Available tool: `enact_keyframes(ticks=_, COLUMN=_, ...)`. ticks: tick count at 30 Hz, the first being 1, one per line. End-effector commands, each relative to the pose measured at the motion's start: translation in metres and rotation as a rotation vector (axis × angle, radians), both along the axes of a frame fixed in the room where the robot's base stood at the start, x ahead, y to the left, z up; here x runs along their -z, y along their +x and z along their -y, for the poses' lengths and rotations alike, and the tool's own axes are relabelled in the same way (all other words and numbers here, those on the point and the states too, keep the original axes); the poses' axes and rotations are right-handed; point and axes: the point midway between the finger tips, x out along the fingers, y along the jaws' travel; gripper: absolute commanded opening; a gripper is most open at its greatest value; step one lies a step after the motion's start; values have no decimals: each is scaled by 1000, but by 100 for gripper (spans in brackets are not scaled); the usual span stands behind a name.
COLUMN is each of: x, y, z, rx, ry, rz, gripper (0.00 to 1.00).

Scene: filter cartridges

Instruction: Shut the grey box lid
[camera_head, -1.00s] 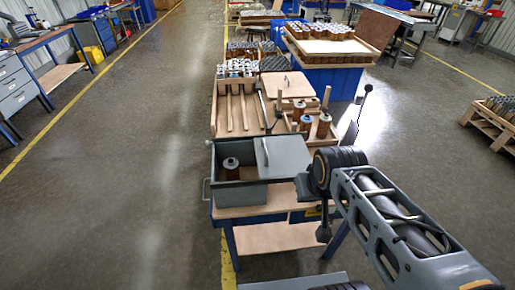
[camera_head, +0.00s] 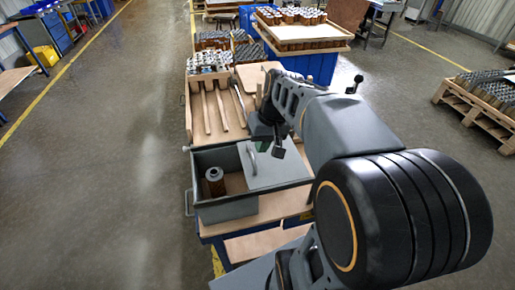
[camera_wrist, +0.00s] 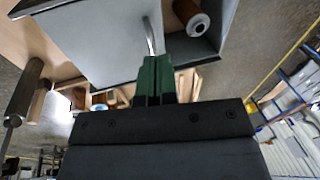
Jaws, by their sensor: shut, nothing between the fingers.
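The grey box (camera_head: 228,208) stands on the near end of the bench in the head view. Its flat grey lid (camera_head: 284,172) covers the right part, and the left part is open. A brown filter cartridge with a pale top (camera_head: 215,182) stands in the open part; it also shows in the wrist view (camera_wrist: 190,18). The lid has a bar handle (camera_head: 252,157) near its left edge. My gripper (camera_head: 264,146) is above the lid, beside the handle. In the wrist view its green fingers (camera_wrist: 156,78) are shut and empty, close to the handle (camera_wrist: 150,38). Contact cannot be told.
Behind the box is a wooden tray with slats (camera_head: 212,108). My arm hides much of the bench's right side. A pallet of cartridges (camera_head: 485,97) stands far right. The floor left of the bench is clear.

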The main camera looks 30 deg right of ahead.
Motion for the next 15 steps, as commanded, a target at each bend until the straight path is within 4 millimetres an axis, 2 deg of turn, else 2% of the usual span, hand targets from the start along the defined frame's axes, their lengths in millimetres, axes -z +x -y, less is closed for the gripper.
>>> enact_keyframes(ticks=1, x=8, y=14, z=17, rx=20, ry=60, rz=-32, gripper=0)
enact_keyframes(ticks=6, x=19, y=48, z=67, rx=34, ry=262, rz=-64, gripper=0)
enact_keyframes(ticks=12, x=32, y=67, z=117, rx=39, ry=429, rz=-34, gripper=0)
enact_keyframes(ticks=15, x=36, y=70, z=131, rx=37, ry=473, rz=-20, gripper=0)
